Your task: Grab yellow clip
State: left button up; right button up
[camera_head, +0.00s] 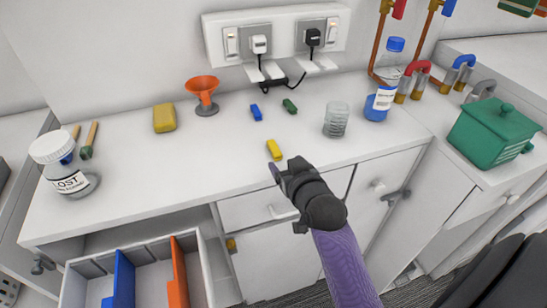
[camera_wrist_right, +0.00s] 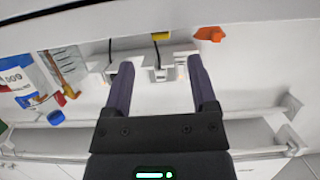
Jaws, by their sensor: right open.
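The yellow clip (camera_head: 274,150) lies on the white counter near its front edge. My right gripper (camera_head: 276,174) is just in front of and below the clip in the head view, apart from it. In the right wrist view, its two fingers (camera_wrist_right: 156,85) are spread with nothing between them. A yellow patch, apparently the clip (camera_wrist_right: 160,36), shows beyond the fingers near the top of that upside-down view. My left gripper is not in view.
A blue clip (camera_head: 256,112) and a green clip (camera_head: 290,106) lie behind. A glass (camera_head: 336,119) stands to the right; an orange funnel (camera_head: 202,94) and yellow block (camera_head: 164,118) are left. An open drawer (camera_head: 204,262) juts out at lower left.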

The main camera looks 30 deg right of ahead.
aim_at(275, 149)
jog(key=b+x, duration=0.2)
jog(key=x, duration=0.5)
jog(key=shift+w+b, duration=0.3)
jog(key=shift+b, duration=0.1)
jog(key=shift+w+d, duration=0.1)
jog(key=shift+w, duration=0.05)
jog(key=shift+r, duration=0.15)
grip_shut()
